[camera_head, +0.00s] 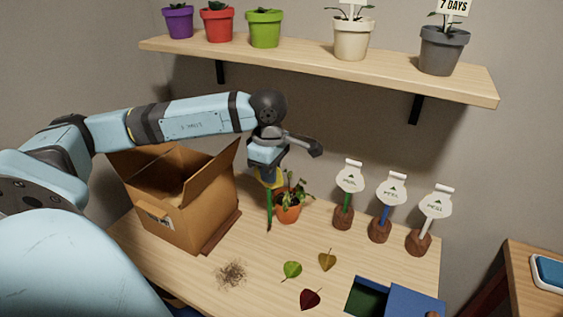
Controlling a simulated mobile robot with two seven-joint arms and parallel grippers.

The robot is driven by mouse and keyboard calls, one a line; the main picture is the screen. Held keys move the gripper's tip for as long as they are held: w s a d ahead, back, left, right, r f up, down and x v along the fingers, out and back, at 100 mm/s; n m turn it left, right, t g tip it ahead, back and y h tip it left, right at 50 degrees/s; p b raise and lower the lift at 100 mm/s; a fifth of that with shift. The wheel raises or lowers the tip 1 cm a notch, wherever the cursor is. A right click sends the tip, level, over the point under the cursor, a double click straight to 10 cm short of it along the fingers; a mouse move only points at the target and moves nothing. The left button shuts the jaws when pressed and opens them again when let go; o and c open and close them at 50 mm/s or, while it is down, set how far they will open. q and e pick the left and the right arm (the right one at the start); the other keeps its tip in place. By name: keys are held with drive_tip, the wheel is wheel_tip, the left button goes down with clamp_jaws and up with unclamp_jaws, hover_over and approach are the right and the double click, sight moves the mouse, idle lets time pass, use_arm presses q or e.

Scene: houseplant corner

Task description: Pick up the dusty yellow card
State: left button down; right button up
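The dusty yellow card (272,180) shows as a small yellow patch just under my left gripper (268,166), with a green pointed stake (269,210) hanging below it. My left gripper points down and looks shut on the card's top; its fingertips are largely hidden. The stake hangs upright in front of and to the left of a small terracotta pot (288,214) with a leafy plant, and is not in its soil. My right gripper is not in view.
An open cardboard box (195,215) stands left on the wooden table (170,265). Three white tags in brown bases (380,230) stand right. Loose leaves (292,270), a debris pile (231,274) and an open blue box (415,302) lie in front. A shelf (300,60) with several pots hangs above.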

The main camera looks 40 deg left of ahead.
use_arm(q)
drive_tip(key=s+d+b, duration=0.1)
drive_tip(key=s+d, duration=0.2)
drive_tip(key=s, duration=0.7)
drive_tip(key=r, duration=0.1)
drive_tip(key=r+p, duration=0.1)
drive_tip(key=r, duration=0.1)
drive_tip(key=r+p, duration=0.1)
drive_tip(key=r, duration=0.1)
drive_tip(key=shift+s+d, duration=0.25)
drive_tip(key=shift+s, duration=0.15)
idle(1.2)
